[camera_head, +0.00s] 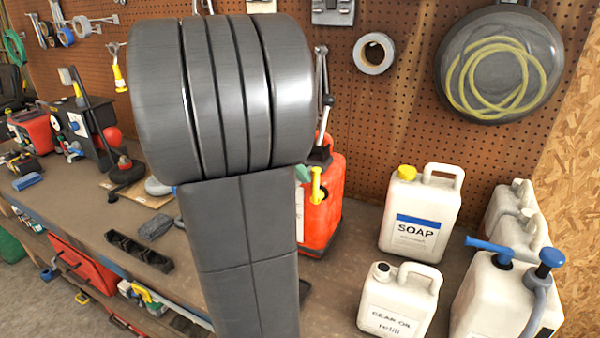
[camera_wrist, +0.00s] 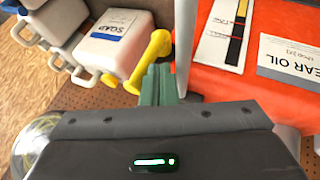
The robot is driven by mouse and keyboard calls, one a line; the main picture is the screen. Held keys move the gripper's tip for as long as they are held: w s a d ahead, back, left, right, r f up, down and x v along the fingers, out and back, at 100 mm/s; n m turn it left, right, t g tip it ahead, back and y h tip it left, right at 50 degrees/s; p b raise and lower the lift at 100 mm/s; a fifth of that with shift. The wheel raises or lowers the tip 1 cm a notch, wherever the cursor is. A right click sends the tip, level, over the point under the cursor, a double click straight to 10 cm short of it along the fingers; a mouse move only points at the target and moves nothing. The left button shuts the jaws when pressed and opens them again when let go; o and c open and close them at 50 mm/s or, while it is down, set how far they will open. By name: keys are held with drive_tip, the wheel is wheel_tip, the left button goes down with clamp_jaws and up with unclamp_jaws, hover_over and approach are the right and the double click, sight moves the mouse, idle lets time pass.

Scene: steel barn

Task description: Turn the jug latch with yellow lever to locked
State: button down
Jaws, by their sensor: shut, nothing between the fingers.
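The yellow lever (camera_head: 317,184) is on the front of the red jug (camera_head: 325,215), which is partly hidden behind my arm. In the head view the lever hangs roughly downward. In the wrist view the yellow lever (camera_wrist: 150,62) runs slantwise between two rounded ends, left of the red jug (camera_wrist: 230,85) with its gear oil label. My gripper (camera_wrist: 160,84) is shut and empty. Its green fingertips are close beside the lever; I cannot tell whether they touch it. A green tip of my gripper (camera_head: 302,173) also shows just left of the lever in the head view.
A white soap jug (camera_head: 420,215), a gear oil refill jug (camera_head: 398,300) and a white jug with a blue pump (camera_head: 508,295) stand to the right. A grey rod (camera_wrist: 185,45) rises close to my fingertips. A pegboard (camera_head: 400,110) closes off the back.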

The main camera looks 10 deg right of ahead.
sight(318, 180)
drive_tip(key=shift+s+d+r+t+y+b, duration=0.1)
drive_tip(key=shift+s+d+t+y+b, duration=0.2)
drive_tip(key=shift+y, duration=0.3)
drive_tip(key=d+t+y+b, duration=0.1)
drive_tip(key=s+d+m+y+b, duration=0.1)
drive_tip(key=shift+s+d+r+t+y, duration=0.2)
drive_tip(key=shift+d+t+y, duration=0.1)
drive_tip(key=shift+t, duration=0.1)
drive_tip(key=s+d+f+m+t+y+b, duration=0.3)
drive_tip(key=s+d+f+t+y+b, duration=0.1)
drive_tip(key=b, duration=0.5)
drive_tip(key=d+f+t+y, duration=0.1)
drive_tip(key=t+y, duration=0.1)
drive_tip(key=y, duration=0.1)
drive_tip(key=shift+d+y, duration=0.3)
drive_tip(key=shift+f, duration=0.35)
drive_tip(key=shift+s+r, duration=0.1)
drive_tip(key=shift+s, duration=0.05)
